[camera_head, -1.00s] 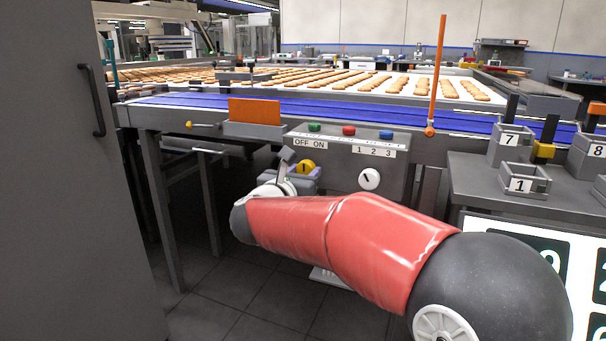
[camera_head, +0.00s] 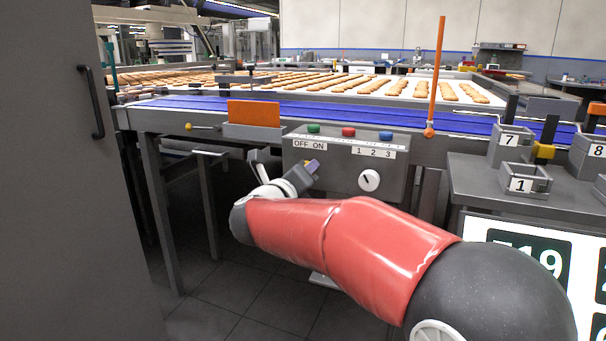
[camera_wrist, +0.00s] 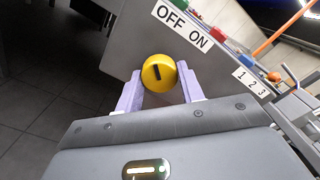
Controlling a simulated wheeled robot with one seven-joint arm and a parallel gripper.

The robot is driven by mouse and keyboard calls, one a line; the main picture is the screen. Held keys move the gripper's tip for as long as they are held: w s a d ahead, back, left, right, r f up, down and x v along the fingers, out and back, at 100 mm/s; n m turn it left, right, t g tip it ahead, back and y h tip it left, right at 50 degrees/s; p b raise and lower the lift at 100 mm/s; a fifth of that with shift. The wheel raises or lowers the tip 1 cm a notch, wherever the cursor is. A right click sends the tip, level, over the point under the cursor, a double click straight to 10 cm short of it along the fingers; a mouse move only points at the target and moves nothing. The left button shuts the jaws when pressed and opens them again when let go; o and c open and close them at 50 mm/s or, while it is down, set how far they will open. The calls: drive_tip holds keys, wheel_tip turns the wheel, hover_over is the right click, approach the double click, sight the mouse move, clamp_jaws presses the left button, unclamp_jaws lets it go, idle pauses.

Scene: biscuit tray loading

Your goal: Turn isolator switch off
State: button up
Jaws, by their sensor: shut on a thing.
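The isolator switch is a round yellow knob (camera_wrist: 159,73) with a dark mark, seen in the wrist view below the OFF ON label (camera_wrist: 183,24). The mark points roughly up the picture, toward the word OFF. My gripper (camera_wrist: 162,88) has its two purple fingers on either side of the knob and is shut on it. In the head view my gripper (camera_head: 310,167) is at the left part of the grey control box (camera_head: 342,172), under its OFF ON label (camera_head: 310,146). There the knob is hidden behind my gripper.
The box also bears green (camera_head: 313,128), red (camera_head: 348,132) and blue (camera_head: 386,135) buttons and a white dial (camera_head: 369,180). A blue-edged conveyor (camera_head: 300,113) with biscuits runs behind. A grey cabinet (camera_head: 60,200) stands at left, and a table with numbered bins (camera_head: 525,184) at right.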

drive_tip(key=shift+r+n+p, duration=0.1)
drive_tip(key=shift+n+p, duration=1.7)
drive_tip(key=shift+n, duration=2.5)
drive_tip(key=o, duration=1)
drive_tip(key=shift+b+v, duration=0.35)
drive_tip(key=shift+v, duration=3.6)
